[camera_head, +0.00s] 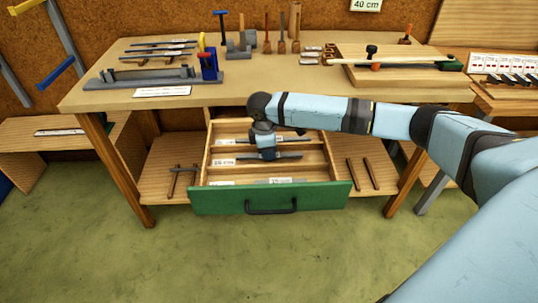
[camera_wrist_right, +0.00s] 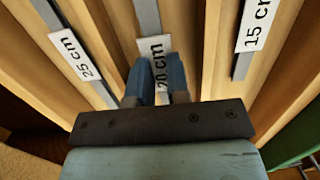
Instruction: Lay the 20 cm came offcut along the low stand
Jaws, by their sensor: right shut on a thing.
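The open drawer (camera_head: 320,197) has a green front and wooden compartments. The 20 cm came offcut is a thin grey strip (camera_wrist_right: 147,17) in the middle compartment, beside its "20 cm" label (camera_wrist_right: 155,46); it also shows in the head view (camera_head: 289,157). My right gripper (camera_head: 267,154) reaches down into the drawer and is shut on this strip. In the wrist view its blue fingers (camera_wrist_right: 160,80) straddle the label and hide part of the strip. A long, low grey fixture (camera_head: 140,78) lies on the bench's left; I cannot tell whether it is the low stand. My left gripper is not in view.
Neighbouring compartments hold strips labelled 25 cm (camera_wrist_right: 80,55) and 15 cm (camera_wrist_right: 256,25). Wooden dividers (camera_wrist_right: 210,50) stand close on both sides. The bench (camera_head: 240,93) overhangs the drawer's back. Tools, a blue clamp (camera_head: 209,66) and a wooden board (camera_head: 400,74) occupy it; its front middle is clear.

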